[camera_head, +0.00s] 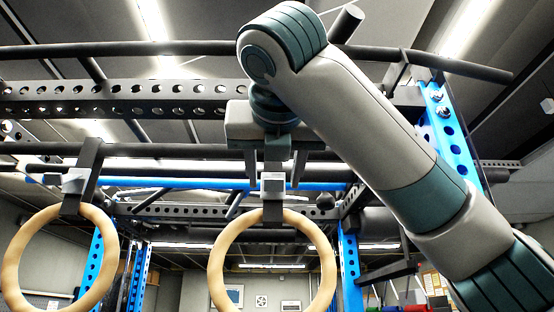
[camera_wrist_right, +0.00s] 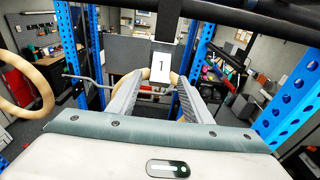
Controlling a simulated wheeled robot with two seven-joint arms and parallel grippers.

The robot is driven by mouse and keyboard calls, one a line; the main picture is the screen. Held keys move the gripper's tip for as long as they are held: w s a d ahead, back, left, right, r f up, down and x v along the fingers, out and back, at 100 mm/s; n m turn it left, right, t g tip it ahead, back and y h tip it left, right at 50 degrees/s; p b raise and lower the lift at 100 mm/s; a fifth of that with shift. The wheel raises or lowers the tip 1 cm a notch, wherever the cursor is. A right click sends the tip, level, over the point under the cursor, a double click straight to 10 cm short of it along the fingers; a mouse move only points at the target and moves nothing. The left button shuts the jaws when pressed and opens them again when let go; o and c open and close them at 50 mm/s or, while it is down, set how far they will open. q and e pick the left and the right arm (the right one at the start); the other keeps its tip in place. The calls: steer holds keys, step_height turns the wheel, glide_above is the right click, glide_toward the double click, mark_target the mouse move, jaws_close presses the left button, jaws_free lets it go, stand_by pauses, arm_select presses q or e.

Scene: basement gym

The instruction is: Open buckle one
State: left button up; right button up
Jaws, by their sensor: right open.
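Buckle one (camera_head: 272,183) is a small grey block on a dark strap above the right wooden ring (camera_head: 328,262). In the right wrist view, buckle one (camera_wrist_right: 160,63) shows a white face marked "1". My right gripper (camera_head: 275,168) comes down from above with its fingers open, one on each side of the buckle in the picture. In the right wrist view, the fingertips (camera_wrist_right: 162,82) point toward the buckle, and I see no clear contact. The ring (camera_wrist_right: 146,75) is mostly hidden behind the fingers there. My left gripper is not in view.
A second buckle (camera_head: 73,181) and wooden ring (camera_head: 14,262) hang at the left. Dark bars (camera_head: 200,150) and a blue bar (camera_head: 200,183) cross close to my right gripper. A blue upright (camera_head: 452,140) stands to the right.

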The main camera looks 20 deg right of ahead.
steer(key=shift+s+a+b, duration=0.15)
steer(key=shift+s+b, duration=0.2)
steer(key=shift+s, duration=0.2)
arm_select(q)
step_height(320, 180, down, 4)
steer(key=b, duration=0.4)
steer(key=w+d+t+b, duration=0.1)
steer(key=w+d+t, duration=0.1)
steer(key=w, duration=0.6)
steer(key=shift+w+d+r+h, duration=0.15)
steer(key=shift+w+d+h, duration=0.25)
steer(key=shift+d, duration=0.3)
arm_select(e)
steer(key=v, duration=1.6)
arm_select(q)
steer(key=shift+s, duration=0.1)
arm_select(e)
steer(key=shift+r, duration=0.1)
